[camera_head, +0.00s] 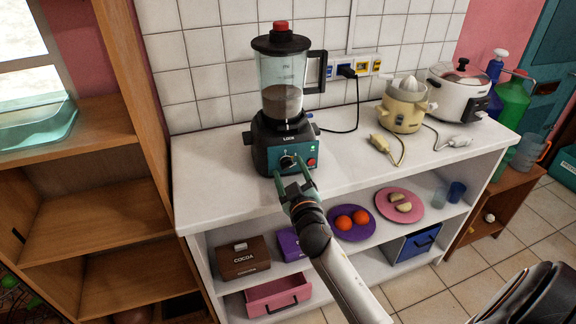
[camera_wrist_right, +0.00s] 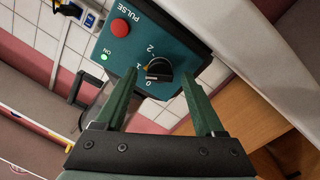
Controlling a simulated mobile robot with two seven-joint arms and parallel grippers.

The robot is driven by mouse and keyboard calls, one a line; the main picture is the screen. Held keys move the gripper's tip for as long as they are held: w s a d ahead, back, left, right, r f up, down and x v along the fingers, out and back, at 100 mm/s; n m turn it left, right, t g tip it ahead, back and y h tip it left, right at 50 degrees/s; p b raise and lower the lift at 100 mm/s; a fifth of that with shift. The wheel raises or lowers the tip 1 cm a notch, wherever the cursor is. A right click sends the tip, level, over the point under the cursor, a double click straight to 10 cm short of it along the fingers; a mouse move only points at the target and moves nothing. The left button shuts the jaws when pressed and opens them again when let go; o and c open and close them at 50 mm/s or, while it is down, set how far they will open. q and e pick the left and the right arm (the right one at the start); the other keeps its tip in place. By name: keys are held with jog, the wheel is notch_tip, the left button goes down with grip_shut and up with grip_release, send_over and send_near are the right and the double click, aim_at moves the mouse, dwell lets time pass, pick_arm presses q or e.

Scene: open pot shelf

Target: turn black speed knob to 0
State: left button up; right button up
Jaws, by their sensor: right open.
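The black speed knob (camera_head: 288,162) is on the teal front panel of the blender (camera_head: 283,100), which stands on the white counter. In the right wrist view the knob (camera_wrist_right: 158,70) sits beside the printed marks 0, 1 and 2. Its pale pointer mark faces these marks, seemingly between 0 and 1, but I cannot tell exactly. My right gripper (camera_head: 292,172) is open in front of the panel. In the wrist view its green fingers (camera_wrist_right: 162,82) stand on either side of the knob; I cannot tell whether they touch it. My left gripper is not in view.
A red PULSE button (camera_wrist_right: 120,28) and a lit green ON light (camera_wrist_right: 104,57) are beside the knob. A juicer (camera_head: 402,108) and a white cooker (camera_head: 460,95) stand to the right on the counter. The shelf below holds a cocoa box (camera_head: 243,262) and plates. Counter left of the blender is clear.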

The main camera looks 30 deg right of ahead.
jog(key=shift+w, duration=0.1)
jog(key=shift+c, duration=0.4)
grip_shut()
